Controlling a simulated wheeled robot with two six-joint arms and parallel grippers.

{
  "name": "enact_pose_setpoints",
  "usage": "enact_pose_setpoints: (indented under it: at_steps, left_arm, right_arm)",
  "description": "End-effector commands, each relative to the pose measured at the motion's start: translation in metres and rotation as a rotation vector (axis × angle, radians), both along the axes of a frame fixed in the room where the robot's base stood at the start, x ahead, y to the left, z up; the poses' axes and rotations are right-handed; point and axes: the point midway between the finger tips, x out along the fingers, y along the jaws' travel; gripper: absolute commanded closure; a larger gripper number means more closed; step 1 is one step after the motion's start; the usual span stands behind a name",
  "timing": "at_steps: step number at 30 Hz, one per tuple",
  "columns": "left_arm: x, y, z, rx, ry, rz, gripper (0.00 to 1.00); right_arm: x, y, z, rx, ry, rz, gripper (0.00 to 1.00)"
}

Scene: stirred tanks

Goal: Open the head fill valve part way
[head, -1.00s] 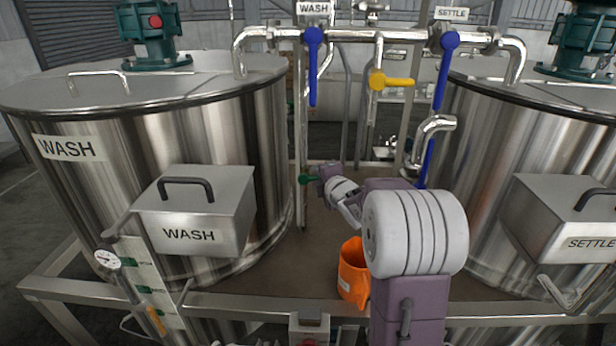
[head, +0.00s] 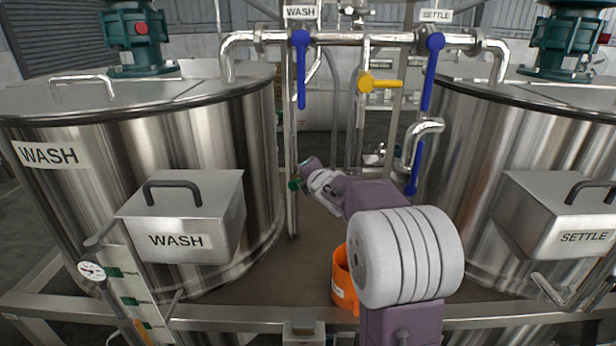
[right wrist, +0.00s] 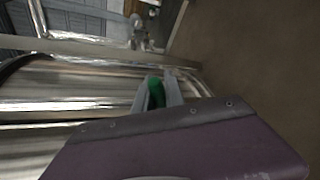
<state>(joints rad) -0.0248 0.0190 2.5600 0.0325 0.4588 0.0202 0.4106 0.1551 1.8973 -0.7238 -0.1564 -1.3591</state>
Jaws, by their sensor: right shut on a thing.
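A green valve handle (head: 293,185) sits low on the thin upright pipe (head: 291,130) between the two tanks. My right gripper (right wrist: 157,92) is at this handle and shut on it; the green part (right wrist: 155,93) shows between its fingers in the right wrist view. In the head view the fingertips are small and partly hidden by my wrist, so the handle's exact angle cannot be told. Higher up are two blue handles, wash (head: 301,68) and settle (head: 432,70), both hanging down, and a yellow handle (head: 380,84) pointing right. My left gripper is not in view.
The wash tank (head: 262,130) stands left with its box (head: 180,215), the settle tank (head: 480,140) right with its box (head: 555,215). An orange container (head: 341,275) stands behind my right arm. A steel rail (head: 250,318) crosses the front.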

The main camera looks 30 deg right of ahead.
Motion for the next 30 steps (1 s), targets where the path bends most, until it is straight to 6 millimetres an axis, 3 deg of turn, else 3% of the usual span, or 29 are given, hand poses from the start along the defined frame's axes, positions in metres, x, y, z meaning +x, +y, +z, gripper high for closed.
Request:
enact_pose_setpoints:
  at_steps: [4, 5, 7, 19, 30]
  left_arm:
    - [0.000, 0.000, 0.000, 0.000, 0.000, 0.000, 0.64]
    - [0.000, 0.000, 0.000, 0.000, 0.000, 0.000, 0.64]
    - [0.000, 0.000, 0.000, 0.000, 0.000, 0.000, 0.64]
    - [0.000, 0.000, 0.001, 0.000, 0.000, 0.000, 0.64]
    - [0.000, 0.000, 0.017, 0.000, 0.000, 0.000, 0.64]
  right_arm:
    - [0.000, 0.000, 0.000, 0.000, 0.000, 0.001, 1.00]
    - [0.000, 0.000, 0.000, 0.000, 0.000, 0.001, 0.83]
    - [0.000, 0.000, 0.000, 0.001, -0.001, 0.001, 0.64]
    - [-0.006, 0.002, 0.004, 0.002, -0.002, 0.000, 0.64]
    - [-0.063, 0.019, 0.028, 0.001, -0.002, -0.001, 0.64]
